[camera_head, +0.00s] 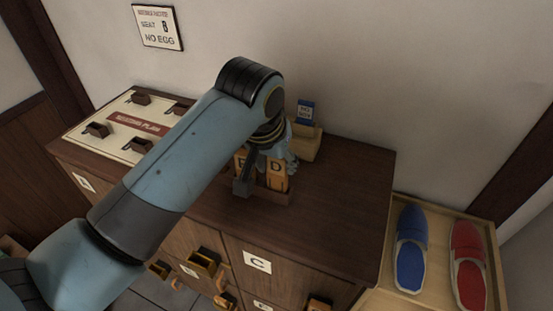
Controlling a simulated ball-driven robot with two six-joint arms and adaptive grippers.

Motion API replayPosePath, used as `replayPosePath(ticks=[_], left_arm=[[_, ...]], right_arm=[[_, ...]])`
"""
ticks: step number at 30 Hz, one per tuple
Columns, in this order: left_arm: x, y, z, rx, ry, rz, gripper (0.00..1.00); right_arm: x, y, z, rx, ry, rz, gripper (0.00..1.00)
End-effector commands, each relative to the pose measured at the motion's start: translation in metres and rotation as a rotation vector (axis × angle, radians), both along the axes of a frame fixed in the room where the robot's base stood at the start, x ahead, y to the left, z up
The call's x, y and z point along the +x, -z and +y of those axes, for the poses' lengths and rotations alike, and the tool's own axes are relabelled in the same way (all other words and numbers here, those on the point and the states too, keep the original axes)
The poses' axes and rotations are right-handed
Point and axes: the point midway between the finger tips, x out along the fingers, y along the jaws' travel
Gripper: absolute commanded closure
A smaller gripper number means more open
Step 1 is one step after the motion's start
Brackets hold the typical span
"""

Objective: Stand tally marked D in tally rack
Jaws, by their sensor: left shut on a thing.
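The tally marked D (276,174) is a light wooden tag standing upright in the brown tally rack (270,195) on top of the cabinet. My left gripper (262,168) reaches down over the rack and is shut on the tally marked D, its fingers partly hidden by my own arm. Another wooden tally (240,161) stands left of it, its letter partly covered by a dark finger. Whether the D tally's foot touches the rack floor is hidden by the rack's front. My right gripper is not in view.
A board with dark sliders (133,121) lies at the left of the cabinet top. A small wooden holder with a blue card (305,112) stands behind the gripper. The cabinet top (345,190) is clear at the right.

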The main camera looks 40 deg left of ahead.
Motion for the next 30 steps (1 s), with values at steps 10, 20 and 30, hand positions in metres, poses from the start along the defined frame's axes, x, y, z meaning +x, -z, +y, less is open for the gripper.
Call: replayPosePath(ticks=[10,20,30], left_arm=[[0.001,0.001,0.000,0.000,0.000,-0.001,0.88],[0.000,0.010,0.000,0.001,0.000,0.001,0.88],[0.000,0.012,0.000,0.000,0.000,-0.001,0.88]], right_arm=[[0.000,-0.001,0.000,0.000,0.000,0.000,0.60],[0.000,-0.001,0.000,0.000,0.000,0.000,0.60],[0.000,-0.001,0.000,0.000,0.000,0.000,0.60]])
